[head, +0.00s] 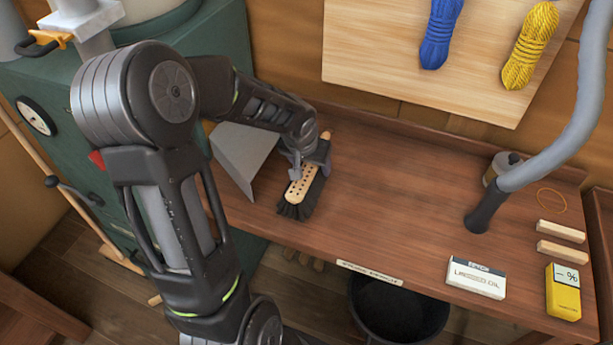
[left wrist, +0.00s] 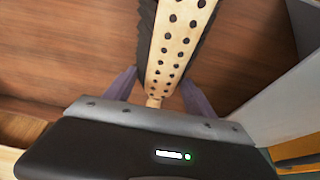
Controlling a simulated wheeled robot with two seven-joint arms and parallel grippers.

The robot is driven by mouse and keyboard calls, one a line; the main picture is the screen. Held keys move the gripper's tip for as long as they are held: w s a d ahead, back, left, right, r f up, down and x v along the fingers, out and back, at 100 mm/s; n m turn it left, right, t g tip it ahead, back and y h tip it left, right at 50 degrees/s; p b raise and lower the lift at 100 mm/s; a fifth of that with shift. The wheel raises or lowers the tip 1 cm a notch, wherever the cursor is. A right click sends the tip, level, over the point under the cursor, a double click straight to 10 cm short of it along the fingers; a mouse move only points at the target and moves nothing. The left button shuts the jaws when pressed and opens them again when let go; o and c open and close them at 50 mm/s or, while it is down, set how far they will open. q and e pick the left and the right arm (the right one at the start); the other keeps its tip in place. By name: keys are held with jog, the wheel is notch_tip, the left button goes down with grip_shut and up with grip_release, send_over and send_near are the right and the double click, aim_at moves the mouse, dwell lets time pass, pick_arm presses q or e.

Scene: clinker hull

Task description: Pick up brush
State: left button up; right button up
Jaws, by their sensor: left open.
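The brush (head: 302,186) has a pale wooden back with rows of dark holes and black bristles. It lies on the left part of the brown workbench (head: 400,215). My left gripper (head: 308,166) is over the brush, and its hand hides part of the brush's middle. In the left wrist view the brush (left wrist: 178,45) runs up from between the two fingers of my left gripper (left wrist: 160,92), which stand open on either side of it. I cannot tell whether the fingers touch it. My right gripper is not in view.
A grey metal dustpan-like sheet (head: 240,158) stands just left of the brush. A grey hose (head: 560,150), a can, wooden blocks, a white box (head: 476,278) and a yellow meter (head: 563,292) are on the right. A black bucket (head: 398,312) is below the front edge.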

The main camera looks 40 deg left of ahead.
pick_arm(q)
jog(key=shift+c, duration=0.2)
grip_shut()
dwell(0.5)
